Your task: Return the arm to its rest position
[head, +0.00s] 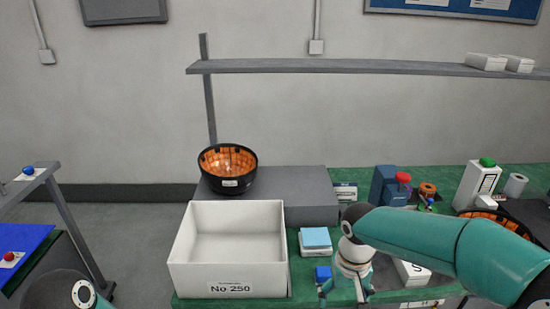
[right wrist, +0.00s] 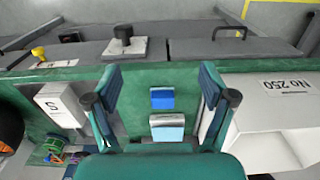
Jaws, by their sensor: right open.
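My right arm reaches in from the right in the head view, with its gripper (head: 345,291) pointing down over the green bench.
A white open bin (head: 229,288) labelled No 250 stands left of the gripper. A black bowl with orange lining (head: 228,168) rests on a grey block (head: 300,190). A shelf (head: 340,67) spans above.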

